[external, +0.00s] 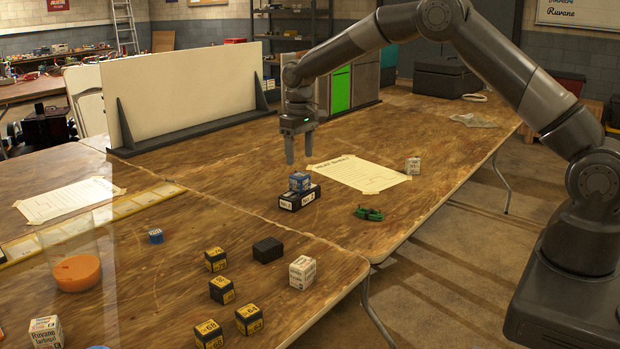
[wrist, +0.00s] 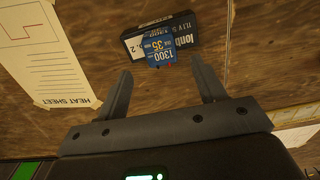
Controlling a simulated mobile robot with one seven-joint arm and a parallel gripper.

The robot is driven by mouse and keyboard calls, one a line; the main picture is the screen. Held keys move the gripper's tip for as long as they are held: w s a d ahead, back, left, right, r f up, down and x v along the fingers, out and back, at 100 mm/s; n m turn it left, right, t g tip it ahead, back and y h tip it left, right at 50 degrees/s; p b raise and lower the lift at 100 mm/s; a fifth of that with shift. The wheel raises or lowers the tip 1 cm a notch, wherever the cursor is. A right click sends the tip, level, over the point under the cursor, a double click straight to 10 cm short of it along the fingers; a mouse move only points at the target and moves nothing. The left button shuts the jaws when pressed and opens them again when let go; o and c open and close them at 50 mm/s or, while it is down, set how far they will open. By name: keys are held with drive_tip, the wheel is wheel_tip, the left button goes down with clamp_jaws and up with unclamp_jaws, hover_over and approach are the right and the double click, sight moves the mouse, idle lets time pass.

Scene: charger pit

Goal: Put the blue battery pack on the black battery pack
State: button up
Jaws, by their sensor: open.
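The blue battery pack (external: 299,181) rests on top of the black battery pack (external: 300,198) on the wooden table in the external view. In the wrist view the blue pack (wrist: 160,55) shows its "1300 35" label and lies over part of the black pack (wrist: 181,36), whose white label is partly covered. My gripper (external: 299,162) is open and empty, fingers pointing down, above and apart from the packs. In the wrist view the fingertips (wrist: 160,76) are spread, with nothing between them.
A white panel (external: 185,95) stands behind.

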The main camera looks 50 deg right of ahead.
sight(300, 174)
drive_tip(key=s+r+t, duration=0.1)
drive_tip(key=s+r, duration=0.3)
drive_tip(key=r, duration=0.4)
drive_tip(key=s+r, duration=0.4)
drive_tip(key=r, duration=0.4)
drive_tip(key=s+r+t, duration=0.2)
drive_tip(key=s+r, duration=0.7)
drive_tip(key=s, duration=0.4)
drive_tip(key=s+f+t, duration=0.2)
drive_tip(key=s, duration=2.4)
drive_tip(key=shift+f+t, duration=0.2)
drive_tip(key=shift+t, duration=0.1)
